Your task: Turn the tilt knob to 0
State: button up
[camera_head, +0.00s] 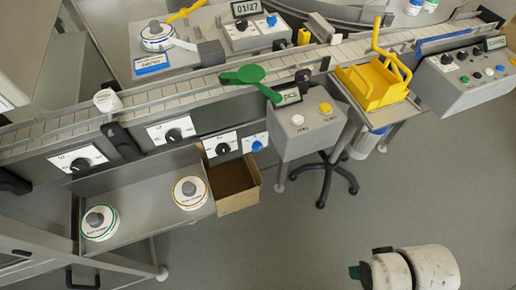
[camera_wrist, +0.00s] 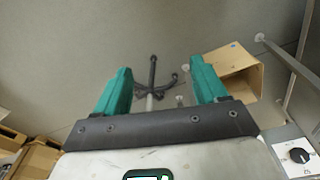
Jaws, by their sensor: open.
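Along the front of the conveyor, white panels carry black knobs: a left one (camera_head: 80,164), a middle one (camera_head: 173,135) and a right one (camera_head: 222,148). A blue knob (camera_head: 257,146) sits beside the right one. The panel labels are too small to read, so I cannot tell which is the tilt knob. In the wrist view, a black knob (camera_wrist: 299,155) on a white panel shows at the lower right edge. My gripper (camera_wrist: 162,84) has its two teal fingers apart, with nothing between them. In the head view, my white arm is at the bottom right, away from the panels.
A cardboard box (camera_head: 235,185) stands below the right panels. A metal shelf (camera_head: 150,205) holds two round tubs. A grey control box (camera_head: 308,130) and a wheeled stool base (camera_head: 325,180) are to the right. The floor (camera_head: 300,235) between arm and conveyor is mostly clear.

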aim_at(258, 149)
jog(key=shift+w+f, duration=0.15)
jog(key=shift+c, duration=0.7)
jog(key=w+a+f+t+b, duration=0.1)
jog(key=w+f+t+b, duration=0.25)
jog(key=w, duration=0.25)
jog(key=w+a+f+t+h+b, duration=0.1)
jog(key=w+f+t+b, duration=0.1)
jog(key=w+b, duration=0.35)
jog(key=w+a+f+t+b, duration=0.2)
jog(key=w+t+b, duration=0.15)
jog(key=w, duration=0.25)
jog(key=w+a+r+n+t+y+b, duration=0.1)
jog(key=w+a+n+t+y+b, duration=0.2)
jog(key=w+a+b, duration=0.4)
jog(key=w+a+r+n+t+y+b, duration=0.1)
jog(key=w+a+r+t+y+b, duration=0.2)
jog(key=a+b, duration=0.45)
jog(key=shift+t, duration=0.7)
jog(key=x, duration=0.3)
jog(key=f+p+x, duration=0.1)
jog(key=x, duration=0.3)
jog(key=a+x, duration=0.1)
jog(key=x, duration=0.2)
jog(key=shift+a+f, duration=0.15)
jog(key=shift+f, duration=0.1)
jog(key=c, duration=1)
